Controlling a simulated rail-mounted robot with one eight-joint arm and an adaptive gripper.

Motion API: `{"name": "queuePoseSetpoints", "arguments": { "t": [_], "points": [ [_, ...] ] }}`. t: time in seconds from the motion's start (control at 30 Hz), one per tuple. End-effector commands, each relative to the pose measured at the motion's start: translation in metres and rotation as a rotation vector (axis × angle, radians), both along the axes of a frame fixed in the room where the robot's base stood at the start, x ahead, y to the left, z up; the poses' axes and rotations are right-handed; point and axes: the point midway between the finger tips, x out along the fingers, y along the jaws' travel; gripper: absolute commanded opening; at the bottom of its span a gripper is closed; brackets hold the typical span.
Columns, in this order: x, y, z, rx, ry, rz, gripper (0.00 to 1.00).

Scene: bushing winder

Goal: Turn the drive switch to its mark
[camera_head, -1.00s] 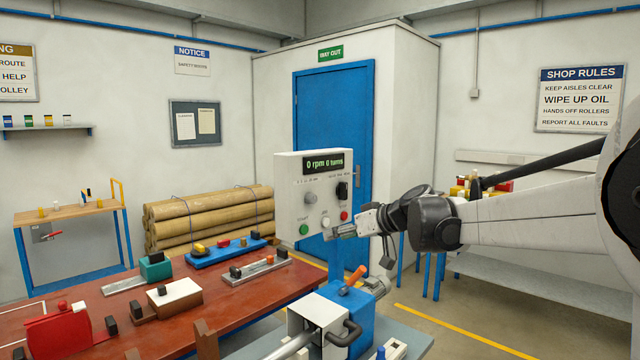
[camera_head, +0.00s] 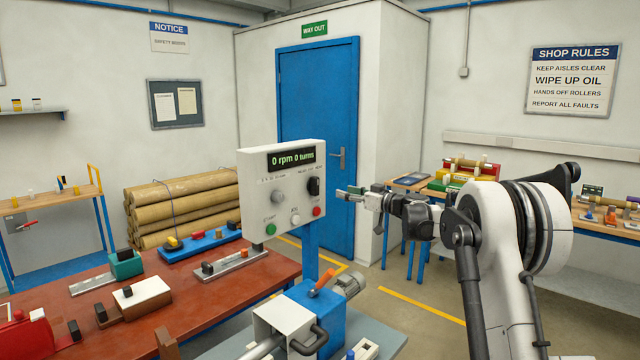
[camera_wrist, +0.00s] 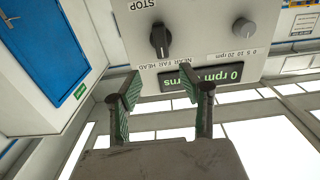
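A white control panel (camera_head: 283,195) carries a dark display reading 0 rpm 0 turns. A black rotary switch (camera_head: 314,186) sits at its upper right; it also shows in the wrist view (camera_wrist: 160,38), upside down, by lettering that seems to read NEAR FAR HEAD. I take this for the drive switch; which mark it points at is too small to tell. A grey speed knob (camera_head: 264,198) is to its left. My gripper (camera_head: 343,193) is just right of the panel, apart from the switch. In the wrist view its green-padded fingers (camera_wrist: 170,88) are open and empty, with the display beyond them.
A green button (camera_head: 271,229), a pale button (camera_head: 295,219) and a red button (camera_head: 317,211) line the panel's lower part. An orange-handled lever (camera_head: 322,281) stands on the blue machine below. A red table (camera_head: 235,300) with fixtures lies left.

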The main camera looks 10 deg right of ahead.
Motion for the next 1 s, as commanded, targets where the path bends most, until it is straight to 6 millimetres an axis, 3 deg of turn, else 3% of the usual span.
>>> {"name": "queuePoseSetpoints", "arguments": {
  "t": [0.6,1.0],
  "points": [
    [0.079,0.063,0.001,0.0,0.001,0.003,0.4],
    [0.105,0.082,0.001,0.0,0.001,0.001,0.4]
  ]
}}
